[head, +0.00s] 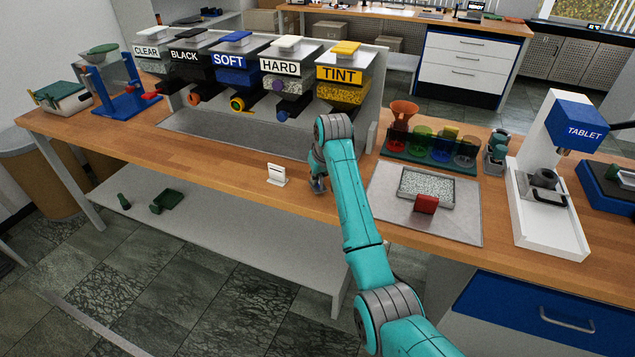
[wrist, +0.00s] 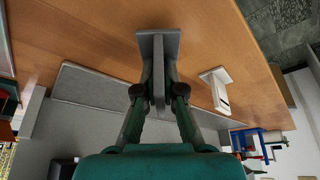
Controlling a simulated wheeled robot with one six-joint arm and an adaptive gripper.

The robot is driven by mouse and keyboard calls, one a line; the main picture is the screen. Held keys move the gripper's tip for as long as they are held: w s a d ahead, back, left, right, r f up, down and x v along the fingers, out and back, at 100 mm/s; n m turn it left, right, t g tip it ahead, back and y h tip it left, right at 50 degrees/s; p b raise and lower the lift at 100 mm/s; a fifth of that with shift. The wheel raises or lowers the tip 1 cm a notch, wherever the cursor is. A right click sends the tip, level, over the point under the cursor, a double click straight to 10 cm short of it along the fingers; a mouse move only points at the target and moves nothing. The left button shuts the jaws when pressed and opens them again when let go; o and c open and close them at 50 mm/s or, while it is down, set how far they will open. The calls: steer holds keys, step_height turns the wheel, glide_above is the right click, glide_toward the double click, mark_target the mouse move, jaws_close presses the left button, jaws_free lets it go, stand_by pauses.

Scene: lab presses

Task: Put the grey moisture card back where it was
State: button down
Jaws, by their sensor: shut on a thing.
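The grey moisture card (wrist: 158,45) is an upright grey plate on a flat foot, seen from above in the wrist view. My gripper (wrist: 158,92) is shut on it, with one dark finger on each side of the plate. In the head view my gripper (head: 318,184) is low over the wooden bench, near its front edge, and the card is mostly hidden by the arm. I cannot tell whether the card's foot touches the bench. A similar white card (head: 277,174) stands a little to the left of my gripper; it also shows in the wrist view (wrist: 219,90).
Dispensers (head: 240,75) labelled CLEAR to TINT stand behind over a grey metal plate (head: 230,138). To the right is a metal tray (head: 385,205) with a speckled slab (head: 427,187) and a red block (head: 426,204). Bare wood lies around the white card.

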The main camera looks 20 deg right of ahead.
steer(key=shift+f, duration=0.9)
steer(key=shift+f, duration=0.15)
steer(key=c, duration=1.3)
jaws_free()
steer(key=v, duration=1.2)
steer(key=shift+s+d, duration=0.1)
steer(key=shift+s, duration=0.05)
